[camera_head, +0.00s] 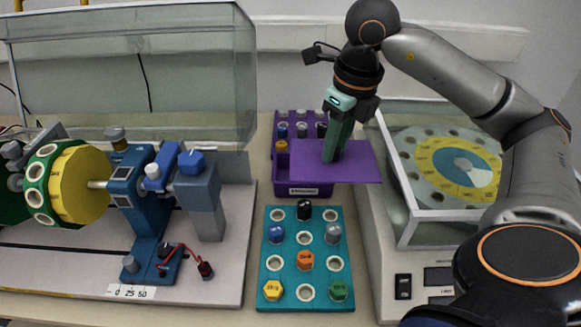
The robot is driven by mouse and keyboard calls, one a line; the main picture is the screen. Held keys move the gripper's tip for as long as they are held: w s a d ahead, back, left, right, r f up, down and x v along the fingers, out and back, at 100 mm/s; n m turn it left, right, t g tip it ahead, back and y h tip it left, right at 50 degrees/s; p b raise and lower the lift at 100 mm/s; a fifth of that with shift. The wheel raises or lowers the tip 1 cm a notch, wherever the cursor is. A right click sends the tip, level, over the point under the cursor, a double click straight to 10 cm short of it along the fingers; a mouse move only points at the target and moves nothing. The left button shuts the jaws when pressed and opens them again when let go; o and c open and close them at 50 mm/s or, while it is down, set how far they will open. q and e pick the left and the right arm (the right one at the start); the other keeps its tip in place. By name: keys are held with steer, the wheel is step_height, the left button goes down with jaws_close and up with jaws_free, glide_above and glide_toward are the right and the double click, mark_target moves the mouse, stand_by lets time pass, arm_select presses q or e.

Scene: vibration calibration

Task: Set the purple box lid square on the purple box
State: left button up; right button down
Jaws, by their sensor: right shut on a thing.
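The purple box (282,183) stands on the table at the centre, behind the teal tray. Its left part is uncovered and shows several small cylinders inside. The purple lid (358,169) is a flat plate held above the box's right part and reaching past its right side. My right gripper (331,152) comes down from above and is shut on the lid. The lid hides much of the box's right side, so I cannot tell whether the two touch. My left gripper is not in view.
A teal tray (290,249) with several coloured weights and empty holes lies in front of the box. A machine with a yellow drum (79,184) and clear cover stands left. A glass-cased device with a yellow dial (459,166) stands close on the right.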

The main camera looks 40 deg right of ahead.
steer(key=shift+w+f, duration=0.1)
steer(key=shift+w, duration=0.25)
steer(key=w+d+f, duration=0.1)
steer(key=w+f, duration=0.2)
steer(key=w, duration=0.1)
steer(key=w+d+f, duration=0.2)
steer(key=w+f, duration=0.1)
steer(key=w, duration=0.1)
steer(key=w+d+f+p, duration=0.1)
steer(key=w+f, duration=0.2)
steer(key=w, duration=0.1)
steer(key=shift+w+d+f, duration=0.15)
steer(key=shift+d+f, duration=0.2)
steer(key=shift+f, duration=1.5)
steer(key=shift+f, duration=0.35)
steer(key=c, duration=0.6)
jaws_free()
